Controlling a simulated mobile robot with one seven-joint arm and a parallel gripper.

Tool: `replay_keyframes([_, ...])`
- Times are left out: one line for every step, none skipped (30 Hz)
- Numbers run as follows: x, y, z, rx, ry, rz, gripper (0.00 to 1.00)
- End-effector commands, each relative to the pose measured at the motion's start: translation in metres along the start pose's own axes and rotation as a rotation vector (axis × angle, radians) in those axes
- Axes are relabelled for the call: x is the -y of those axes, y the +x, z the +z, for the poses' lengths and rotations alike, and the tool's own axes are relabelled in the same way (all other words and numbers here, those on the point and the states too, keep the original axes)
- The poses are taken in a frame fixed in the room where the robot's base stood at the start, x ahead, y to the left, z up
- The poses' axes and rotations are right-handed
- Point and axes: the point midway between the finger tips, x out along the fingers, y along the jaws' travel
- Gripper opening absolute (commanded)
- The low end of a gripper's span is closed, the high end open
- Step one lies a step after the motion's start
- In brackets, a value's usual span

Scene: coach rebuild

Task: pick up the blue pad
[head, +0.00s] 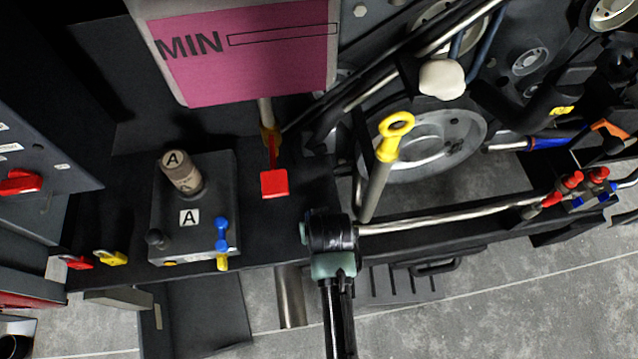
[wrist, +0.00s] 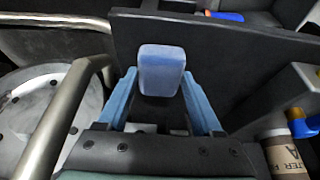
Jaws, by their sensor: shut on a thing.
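The blue pad (wrist: 161,68) is a pale blue block with rounded corners. In the wrist view it sits between the tips of the two blue fingers of my gripper (wrist: 161,84), which is shut on it. In the head view my gripper (head: 331,235) is seen from above, over the front edge of the dark bench, by the metal rail. Its fingers and the pad are hidden there under the wrist. I cannot tell from the pictures whether the pad touches anything below it.
A grey box (head: 218,236) with a cylinder (head: 186,180) marked A stands left of my gripper. A red square tag (head: 274,184) hangs behind it. A yellow-handled dipstick (head: 388,150) rises close on the right. A metal rail (head: 440,222) runs right. A pink MIN board (head: 260,70) stands behind.

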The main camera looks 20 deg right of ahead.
Motion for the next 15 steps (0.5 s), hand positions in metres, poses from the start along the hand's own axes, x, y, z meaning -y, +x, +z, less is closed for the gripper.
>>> replay_keyframes([0.0,-0.001,0.0,0.0,0.0,0.0,0.14])
replay_keyframes([0.0,-0.001,-0.001,-0.001,0.0,0.0,0.14])
replay_keyframes([0.0,-0.004,-0.002,-0.001,0.0,0.0,0.14])
replay_keyframes([0.0,-0.006,-0.003,-0.002,0.0,0.0,0.14])
replay_keyframes([0.0,-0.01,-0.005,-0.003,0.0,0.0,0.14])
replay_keyframes([0.0,-0.015,-0.007,-0.004,-0.001,0.0,0.14])
replay_keyframes([0.0,-0.02,-0.01,-0.004,-0.001,0.0,0.14])
replay_keyframes([0.0,-0.026,-0.012,-0.005,-0.001,0.0,0.14])
replay_keyframes([0.0,-0.034,-0.016,-0.006,-0.002,0.0,0.14])
replay_keyframes([0.001,-0.04,-0.018,-0.005,-0.002,0.0,0.14])
replay_keyframes([0.001,-0.045,-0.021,-0.006,-0.002,0.0,0.14])
replay_keyframes([0.0,-0.053,-0.024,-0.006,-0.001,0.0,0.14])
replay_keyframes([0.0,-0.059,-0.026,-0.005,-0.001,0.0,0.14])
replay_keyframes([0.0,-0.064,-0.028,-0.006,0.0,0.0,0.14])
replay_keyframes([0.0,-0.07,-0.03,-0.004,0.0,0.0,0.14])
